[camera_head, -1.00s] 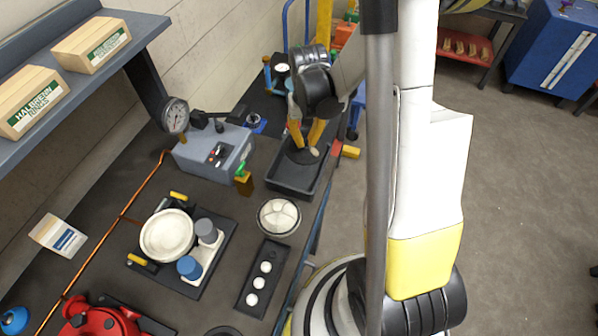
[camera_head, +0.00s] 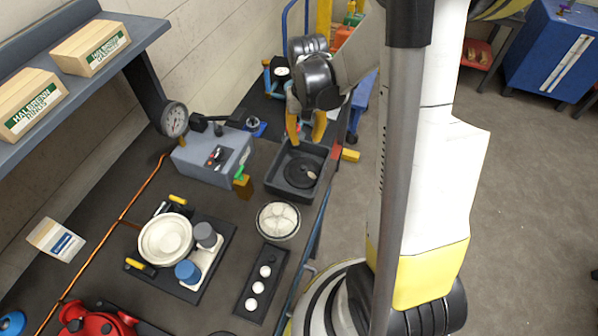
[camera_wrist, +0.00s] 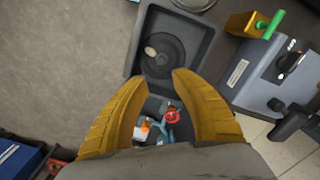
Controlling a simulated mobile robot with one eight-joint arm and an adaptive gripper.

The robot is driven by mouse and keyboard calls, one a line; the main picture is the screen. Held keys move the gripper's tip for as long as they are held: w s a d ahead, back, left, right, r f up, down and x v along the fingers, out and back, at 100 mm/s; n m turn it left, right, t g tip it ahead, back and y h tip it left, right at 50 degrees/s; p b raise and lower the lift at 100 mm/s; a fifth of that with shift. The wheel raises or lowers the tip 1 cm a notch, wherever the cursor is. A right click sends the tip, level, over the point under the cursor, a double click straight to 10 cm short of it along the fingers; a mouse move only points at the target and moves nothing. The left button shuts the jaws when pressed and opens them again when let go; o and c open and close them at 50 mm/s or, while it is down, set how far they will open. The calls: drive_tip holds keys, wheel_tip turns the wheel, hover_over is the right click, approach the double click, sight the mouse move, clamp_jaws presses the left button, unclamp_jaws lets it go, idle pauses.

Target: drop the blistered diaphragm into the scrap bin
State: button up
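The blistered diaphragm (camera_head: 297,174) is a dark round disc with a pale spot. It lies inside a dark grey open tray (camera_head: 276,181), which appears to be the scrap bin, at the bench's right edge. In the wrist view the disc (camera_wrist: 170,62) rests on the bin's floor, within its walls (camera_wrist: 205,48). My gripper (camera_head: 305,142) is above the far side of the bin, its yellow fingers apart. In the wrist view my gripper (camera_wrist: 160,78) is open, with nothing between its fingertips and the disc beyond them.
A grey box with switches (camera_head: 205,165) and a pressure gauge (camera_head: 175,119) stand left of the bin. A pale ribbed round part (camera_head: 278,221) and a strip with white discs (camera_head: 248,302) are nearer. Open floor lies to the right.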

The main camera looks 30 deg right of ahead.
wheel_tip(320, 180, up, 8)
drive_tip(key=shift+r, duration=0.2)
idle(0.4)
